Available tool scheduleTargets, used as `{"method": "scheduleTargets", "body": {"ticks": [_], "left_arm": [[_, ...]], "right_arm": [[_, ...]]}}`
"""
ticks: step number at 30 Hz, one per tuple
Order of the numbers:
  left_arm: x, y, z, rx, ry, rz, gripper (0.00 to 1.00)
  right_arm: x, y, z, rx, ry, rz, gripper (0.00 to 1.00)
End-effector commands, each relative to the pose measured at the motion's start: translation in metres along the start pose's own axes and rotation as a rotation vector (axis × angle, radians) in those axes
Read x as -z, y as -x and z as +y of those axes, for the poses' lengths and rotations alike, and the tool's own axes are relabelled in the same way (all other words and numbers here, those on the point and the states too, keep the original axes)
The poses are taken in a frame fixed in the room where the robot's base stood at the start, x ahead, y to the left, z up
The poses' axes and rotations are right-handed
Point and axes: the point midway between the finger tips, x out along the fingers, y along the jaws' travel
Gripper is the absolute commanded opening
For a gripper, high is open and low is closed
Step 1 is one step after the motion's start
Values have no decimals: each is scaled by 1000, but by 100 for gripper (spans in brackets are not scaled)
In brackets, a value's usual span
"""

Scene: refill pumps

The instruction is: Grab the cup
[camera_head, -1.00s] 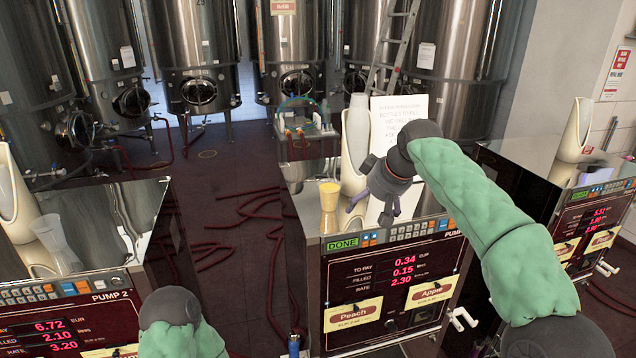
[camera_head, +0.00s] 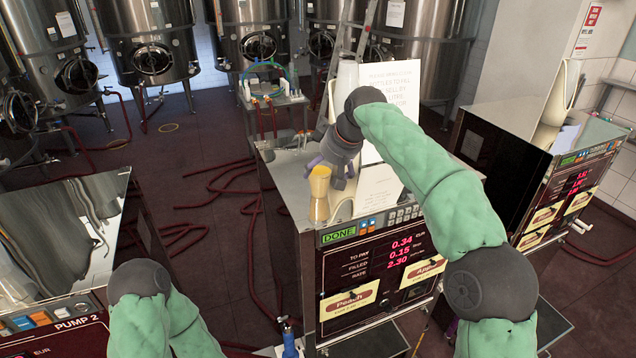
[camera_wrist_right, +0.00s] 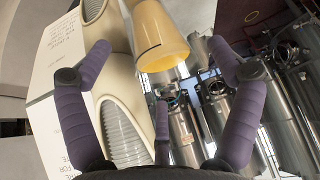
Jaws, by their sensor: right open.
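The cup (camera_head: 319,196) holds something yellow and stands upright on the metal top of the middle pump (camera_head: 282,185). In the right wrist view the yellow cup (camera_wrist_right: 158,35) is above and between the open fingers of my right gripper (camera_wrist_right: 160,52). Nothing is held there, and I cannot tell whether a finger touches the cup. My left arm shows at the lower left; its gripper is out of view.
A cream dispenser body (camera_wrist_right: 118,130) and a white paper sign (camera_head: 392,85) stand close behind my right gripper. Pump 2 (camera_head: 70,235) is at the left and another pump (camera_head: 560,190) at the right. Red hoses (camera_head: 225,190) lie on the floor between pumps.

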Motion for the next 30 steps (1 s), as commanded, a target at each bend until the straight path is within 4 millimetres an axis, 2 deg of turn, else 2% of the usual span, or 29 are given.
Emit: {"method": "scheduleTargets", "body": {"ticks": [5,13,21,23,27,28,30], "left_arm": [[0,2,1,0,0,0,76],[0,5,2,0,0,0,76],[0,5,2,0,0,0,76],[0,5,2,0,0,0,76],[0,5,2,0,0,0,76],[0,5,2,0,0,0,76],[0,5,2,0,0,0,76]], "right_arm": [[2,-10,0,0,-1,1,91],[5,-47,0,0,0,0,91],[6,-52,0,-1,0,3,91],[6,-52,0,-1,0,3,77],[5,-52,0,0,0,2,37],[5,-52,0,0,0,1,32],[5,-52,0,0,0,2,32]]}}
